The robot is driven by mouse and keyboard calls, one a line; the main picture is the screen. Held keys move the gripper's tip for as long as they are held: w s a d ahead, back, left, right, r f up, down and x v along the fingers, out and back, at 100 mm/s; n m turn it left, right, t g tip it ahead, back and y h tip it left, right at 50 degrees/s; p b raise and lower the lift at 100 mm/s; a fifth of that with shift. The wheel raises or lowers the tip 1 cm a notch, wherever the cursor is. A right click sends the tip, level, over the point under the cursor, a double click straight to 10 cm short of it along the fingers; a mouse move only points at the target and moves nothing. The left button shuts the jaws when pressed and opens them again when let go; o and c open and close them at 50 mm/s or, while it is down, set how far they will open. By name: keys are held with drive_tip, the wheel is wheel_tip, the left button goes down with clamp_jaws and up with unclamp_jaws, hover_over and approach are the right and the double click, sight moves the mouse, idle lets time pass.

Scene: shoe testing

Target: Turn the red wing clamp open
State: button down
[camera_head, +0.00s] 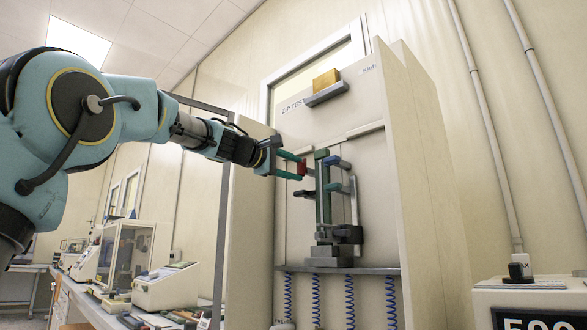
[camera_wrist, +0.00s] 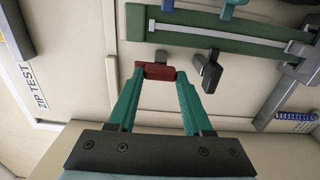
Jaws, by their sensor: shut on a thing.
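The red wing clamp (camera_head: 302,168) is a small red block on the front of the zip test machine, left of the green upright post (camera_head: 323,190). In the wrist view the red clamp (camera_wrist: 156,71) lies between the tips of my green fingers. My gripper (camera_head: 296,167) reaches in from the left and is shut on the red clamp. In the wrist view both fingertips of my gripper (camera_wrist: 157,76) touch its ends. A dark block (camera_wrist: 211,71) sits just right of the clamp there. The clamp's mount behind it is mostly hidden.
A shelf (camera_head: 327,94) with a yellow box (camera_head: 326,79) is above. Blue coiled hoses (camera_head: 351,298) hang below. A tall side panel (camera_head: 412,160) bounds the right.

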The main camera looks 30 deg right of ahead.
drive_tip(key=shift+c, duration=1.6)
unclamp_jaws()
drive_tip(key=b+v, duration=0.3)
drive_tip(key=v, duration=0.7)
drive_tip(key=shift+a+b, duration=0.4)
drive_tip(key=shift+f, duration=0.1)
